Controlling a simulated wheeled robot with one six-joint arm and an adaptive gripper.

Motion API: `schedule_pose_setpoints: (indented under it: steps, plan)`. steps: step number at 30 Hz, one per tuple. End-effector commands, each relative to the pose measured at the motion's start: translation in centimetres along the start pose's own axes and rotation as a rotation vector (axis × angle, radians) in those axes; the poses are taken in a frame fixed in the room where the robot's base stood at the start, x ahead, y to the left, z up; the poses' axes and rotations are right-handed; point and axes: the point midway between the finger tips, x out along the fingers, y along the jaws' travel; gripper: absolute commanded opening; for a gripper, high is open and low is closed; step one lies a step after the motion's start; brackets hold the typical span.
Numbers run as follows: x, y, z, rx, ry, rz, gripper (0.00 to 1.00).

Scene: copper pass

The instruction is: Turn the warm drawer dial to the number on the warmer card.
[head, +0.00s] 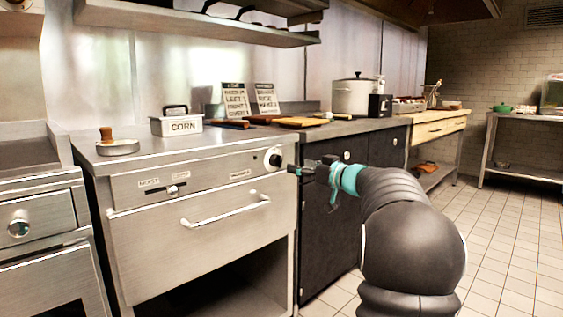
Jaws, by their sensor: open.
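The warm drawer unit (150,240) is a steel cabinet with a bar handle (225,210). A round pale dial with a dark centre (273,158) sits at the right end of its upper panel. Its number marks are too small to read. My gripper (296,171) reaches in from the right, just right of the dial and slightly below it. It is open and empty, and I cannot tell whether it touches the dial. Two printed cards, a left one (236,101) and a right one (265,99), stand at the back of the counter. I cannot tell which is the warmer card.
A small slider (172,191) is on the same panel, left of the dial. Cutting boards (299,122) and a large pot (355,96) are farther back. The tiled floor (500,230) at right is clear.

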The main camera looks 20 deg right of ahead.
Motion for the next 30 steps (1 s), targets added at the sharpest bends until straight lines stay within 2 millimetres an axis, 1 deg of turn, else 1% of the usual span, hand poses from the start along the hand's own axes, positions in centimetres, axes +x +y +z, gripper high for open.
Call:
schedule_pose_setpoints:
  steps: [1,6,12,18,27,28,29,30]
  plan:
    - [1.1,-0.1,-0.1,0.000,0.000,-0.003,0.67]
    - [4.3,-0.1,-0.1,0.001,-0.001,-0.003,0.67]
    - [7.1,-0.1,-0.1,0.001,0.000,-0.002,0.67]
    - [8.4,-0.1,-0.1,0.000,0.000,-0.001,0.67]
    - [8.6,-0.1,0.0,0.000,0.000,0.000,0.67]
    - [8.6,-0.1,0.0,0.000,-0.001,0.000,0.62]
    - [8.6,-0.1,0.0,0.000,-0.001,0.000,0.55]
    - [8.6,-0.1,0.0,0.000,-0.001,0.000,0.45]
